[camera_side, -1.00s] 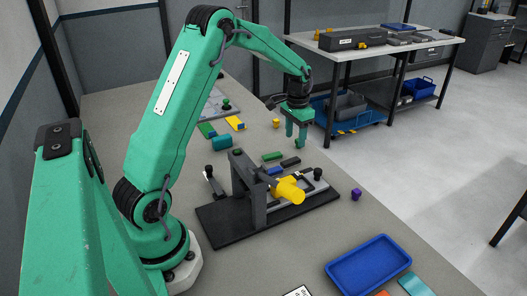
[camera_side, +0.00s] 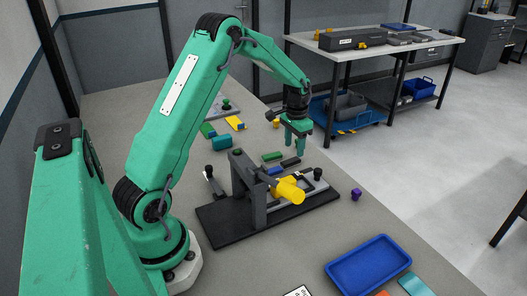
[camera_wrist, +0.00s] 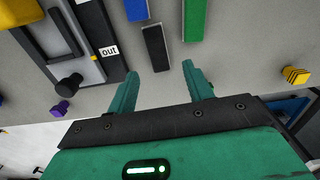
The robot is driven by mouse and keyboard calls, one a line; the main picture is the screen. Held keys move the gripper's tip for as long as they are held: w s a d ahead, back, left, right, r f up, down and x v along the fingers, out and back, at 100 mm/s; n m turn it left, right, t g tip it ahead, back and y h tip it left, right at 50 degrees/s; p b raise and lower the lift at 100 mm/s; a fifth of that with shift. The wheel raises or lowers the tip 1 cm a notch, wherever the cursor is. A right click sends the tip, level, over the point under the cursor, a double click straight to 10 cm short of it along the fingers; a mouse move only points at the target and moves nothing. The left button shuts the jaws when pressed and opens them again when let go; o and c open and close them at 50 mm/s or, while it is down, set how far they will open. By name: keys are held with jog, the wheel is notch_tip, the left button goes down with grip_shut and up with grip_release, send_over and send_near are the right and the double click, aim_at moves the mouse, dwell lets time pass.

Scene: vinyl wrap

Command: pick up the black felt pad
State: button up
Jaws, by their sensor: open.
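The black felt pad (camera_wrist: 156,50) is a dark oblong piece lying flat on the grey bench. It also shows in the side view (camera_side: 290,161), near the gripper's fingertips. My gripper (camera_side: 299,152) points down above the bench behind the fixture. In the wrist view my gripper (camera_wrist: 161,70) has its two green fingers spread wide with nothing between them. The pad lies just ahead of the fingertips, roughly in line with the gap, and no finger appears to touch it. The exact height above the pad is hard to tell.
A green block (camera_wrist: 194,20) lies right of the pad and a blue block (camera_wrist: 136,9) lies up to its left. A fixture labelled "out" (camera_wrist: 85,45) is at left. A purple knob (camera_side: 356,194) and yellow piece (camera_wrist: 295,75) stand apart. A blue tray (camera_side: 370,265) is in front.

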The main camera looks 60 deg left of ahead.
aim_at(293, 160)
jog(key=shift+d+f, duration=0.1)
jog(key=shift+f, duration=2.3)
jog(key=shift+c, duration=0.2)
jog(key=c, duration=1)
